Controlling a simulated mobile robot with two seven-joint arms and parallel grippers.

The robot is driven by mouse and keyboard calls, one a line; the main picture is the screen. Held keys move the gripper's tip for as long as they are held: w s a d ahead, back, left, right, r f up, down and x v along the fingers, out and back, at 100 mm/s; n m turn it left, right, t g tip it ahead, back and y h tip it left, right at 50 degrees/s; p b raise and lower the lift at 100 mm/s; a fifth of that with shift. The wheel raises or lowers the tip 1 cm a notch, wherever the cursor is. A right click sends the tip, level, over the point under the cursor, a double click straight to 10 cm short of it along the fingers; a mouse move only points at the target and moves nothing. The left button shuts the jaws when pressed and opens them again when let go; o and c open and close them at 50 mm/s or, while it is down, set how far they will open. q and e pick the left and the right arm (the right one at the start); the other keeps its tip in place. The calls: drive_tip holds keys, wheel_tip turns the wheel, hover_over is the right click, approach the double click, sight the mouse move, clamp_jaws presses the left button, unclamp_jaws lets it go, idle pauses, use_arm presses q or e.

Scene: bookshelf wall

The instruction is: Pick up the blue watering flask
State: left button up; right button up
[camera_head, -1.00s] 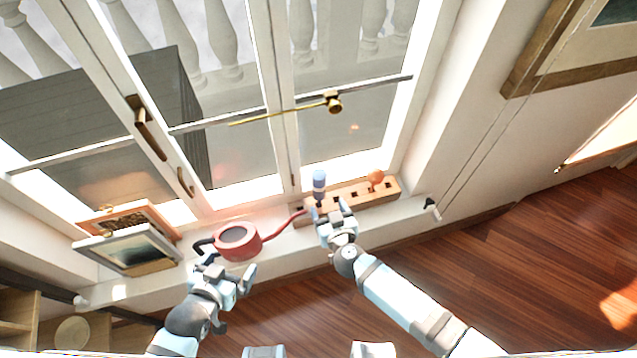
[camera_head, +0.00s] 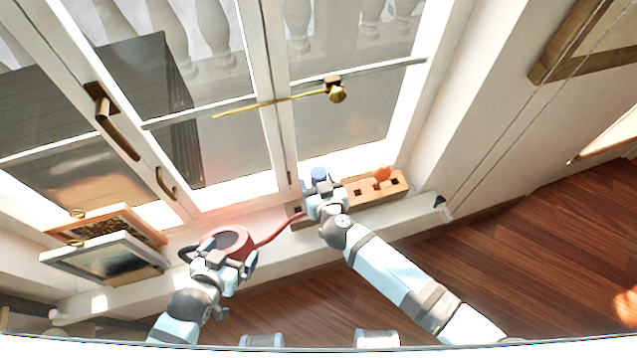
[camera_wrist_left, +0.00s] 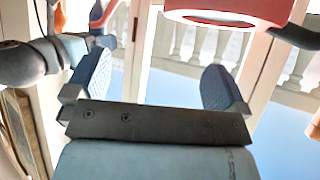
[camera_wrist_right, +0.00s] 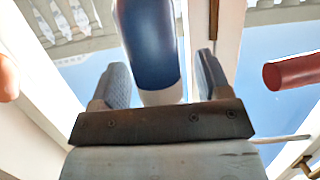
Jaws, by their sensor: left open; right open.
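The blue flask (camera_head: 319,173) stands at the wooden rack on the window sill; its lower part is hidden by my right gripper in the head view. My right gripper (camera_head: 322,189) is open at the flask. In the right wrist view the dark blue flask (camera_wrist_right: 149,45) with its pale end lies between the two open fingers, with a gap beside the right finger. My left gripper (camera_head: 226,262) is open and empty, just in front of the red watering can (camera_head: 232,238). The can's red body (camera_wrist_left: 230,8) also shows at the top of the left wrist view.
The wooden rack (camera_head: 362,193) has several square holes and an orange ball-shaped thing (camera_head: 382,173) at its right end. The can's red spout (camera_head: 280,232) reaches close to my right gripper. Picture frames (camera_head: 105,258) stand on the left of the sill. Window panes rise behind.

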drive_tip(key=shift+r, duration=0.1)
drive_tip(key=shift+s, duration=0.1)
drive_tip(key=c, duration=1)
drive_tip(key=shift+r, duration=0.1)
